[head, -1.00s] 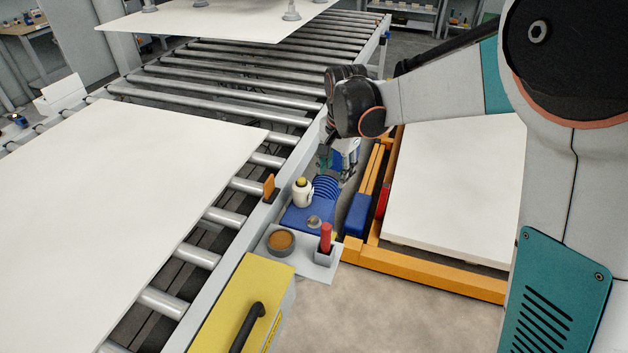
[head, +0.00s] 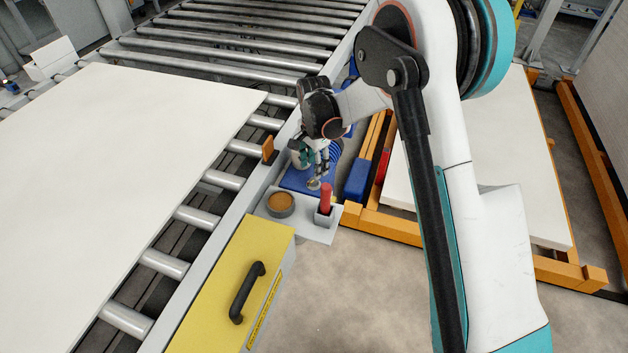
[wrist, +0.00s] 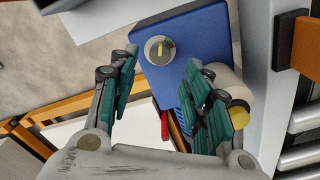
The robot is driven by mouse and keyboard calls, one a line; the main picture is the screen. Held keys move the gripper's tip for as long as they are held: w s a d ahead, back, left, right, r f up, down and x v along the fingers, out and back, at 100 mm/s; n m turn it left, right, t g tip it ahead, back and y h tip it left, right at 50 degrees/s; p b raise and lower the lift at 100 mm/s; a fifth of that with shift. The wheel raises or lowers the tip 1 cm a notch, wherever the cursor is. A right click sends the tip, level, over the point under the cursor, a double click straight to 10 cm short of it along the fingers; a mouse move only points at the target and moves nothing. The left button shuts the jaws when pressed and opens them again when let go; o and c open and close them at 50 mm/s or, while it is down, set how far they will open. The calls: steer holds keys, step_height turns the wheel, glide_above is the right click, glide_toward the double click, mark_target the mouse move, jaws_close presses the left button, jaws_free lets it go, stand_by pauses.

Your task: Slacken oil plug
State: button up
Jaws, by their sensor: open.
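A round grey plug (wrist: 160,50) with a raised yellow bar and small red and green marks sits on top of a blue housing (wrist: 205,25) in the wrist view. I take it for the oil plug. In the head view the plug (head: 313,184) is small, at the near end of the blue housing (head: 296,181). My gripper (wrist: 163,66) is open and empty, its two green-padded fingers on either side of the plug and apart from it. In the head view my gripper (head: 316,168) hangs over the housing, pointing down.
A white bottle (wrist: 228,85) with a yellow cap stands close to the right finger. A brown-filled dish (head: 281,204) and a red-handled tool (head: 326,198) in a holder sit on the near shelf. A yellow box (head: 230,285) is nearer; the roller conveyor (head: 165,263) lies left.

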mark_target(314, 182)
step_height(314, 182, down, 6)
steer(key=shift+f+b, duration=0.1)
steer(key=shift+b, duration=0.7)
jaws_close()
